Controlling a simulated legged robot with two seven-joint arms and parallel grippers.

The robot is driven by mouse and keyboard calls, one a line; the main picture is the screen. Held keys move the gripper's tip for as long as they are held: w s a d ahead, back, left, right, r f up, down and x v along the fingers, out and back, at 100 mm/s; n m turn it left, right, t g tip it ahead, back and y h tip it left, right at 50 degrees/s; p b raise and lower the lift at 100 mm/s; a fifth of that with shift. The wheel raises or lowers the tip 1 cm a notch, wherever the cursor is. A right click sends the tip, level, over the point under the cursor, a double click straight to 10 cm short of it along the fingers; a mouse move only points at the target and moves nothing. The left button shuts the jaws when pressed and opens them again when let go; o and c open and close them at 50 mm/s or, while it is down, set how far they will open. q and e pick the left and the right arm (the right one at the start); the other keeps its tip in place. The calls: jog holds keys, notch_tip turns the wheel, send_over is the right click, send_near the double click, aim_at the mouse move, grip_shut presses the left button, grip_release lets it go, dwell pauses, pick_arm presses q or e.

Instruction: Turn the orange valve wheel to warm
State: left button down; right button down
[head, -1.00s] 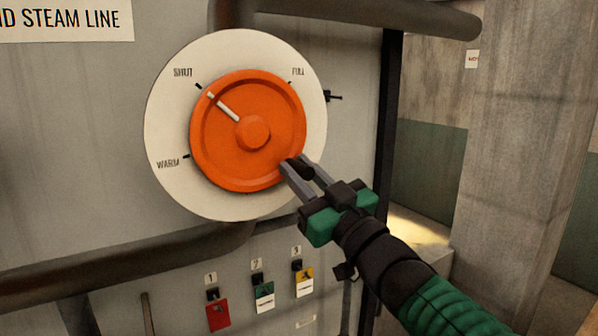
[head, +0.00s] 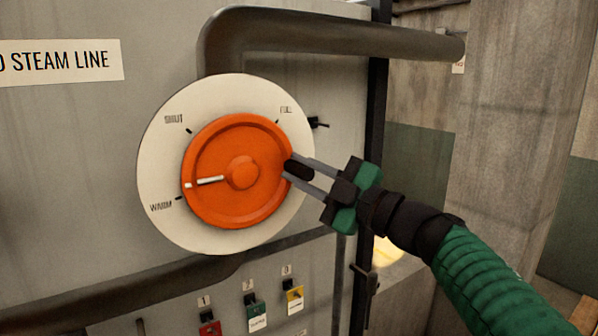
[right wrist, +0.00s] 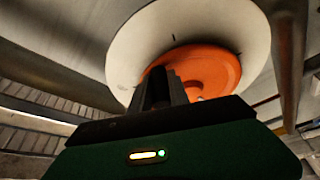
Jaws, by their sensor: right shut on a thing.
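The orange valve wheel (head: 236,205) sits on a round white dial plate (head: 165,225) marked SHUT, FULL and WARM. Its white pointer line (head: 205,181) points left, between the SHUT and WARM ticks and close to the WARM tick. My left gripper is not in view.
A thick pipe (head: 330,38) runs above the dial, and another (head: 120,285) runs below it. A concrete pillar (head: 500,130) stands at the right.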

jog(key=shift+r+n+g+p, duration=0.35)
jog(key=shift+r+n+g, duration=0.05)
jog(key=shift+r+n, duration=0.4)
jog(key=shift+s+r+p, duration=0.1)
jog(key=shift+r+p, duration=0.2)
jog(key=shift+a, duration=0.1)
jog(key=shift+r, duration=0.1)
jog(key=c, duration=1.3)
grip_release()
jog(key=shift+o, duration=0.2)
jog(key=shift+a, duration=0.1)
